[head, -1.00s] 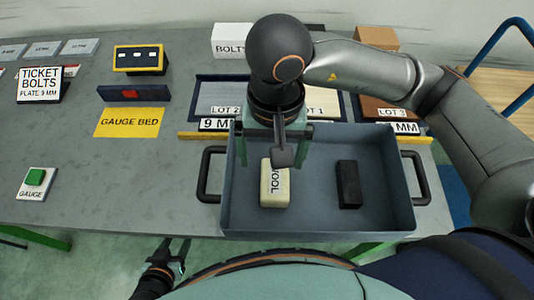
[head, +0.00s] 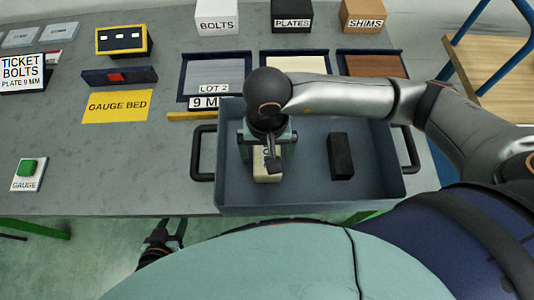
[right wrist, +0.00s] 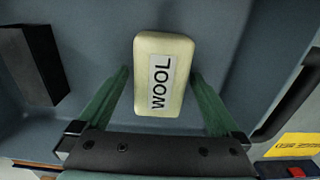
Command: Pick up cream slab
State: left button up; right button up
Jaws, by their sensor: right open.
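The cream slab (head: 266,174) lies on the floor of the grey tray (head: 300,199), left of its middle. It also shows in the right wrist view (right wrist: 163,72), with a white label reading WOOL. My right gripper (head: 267,147) is above the slab in the head view and hides much of it. In the right wrist view my right gripper (right wrist: 160,95) is open, with one green finger on each side of the slab's near end and gaps between. My left gripper (head: 166,236) is low at the bottom left, off the table; its opening is unclear.
A black block (head: 341,156) lies in the tray to the right of the slab. The tray has raised walls and black side handles (head: 203,153). Lot plates, bolts, plates and shims boxes stand behind.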

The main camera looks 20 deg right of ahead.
jog(key=shift+f, duration=0.2)
jog(key=c, duration=1.3)
jog(key=shift+r, duration=0.1)
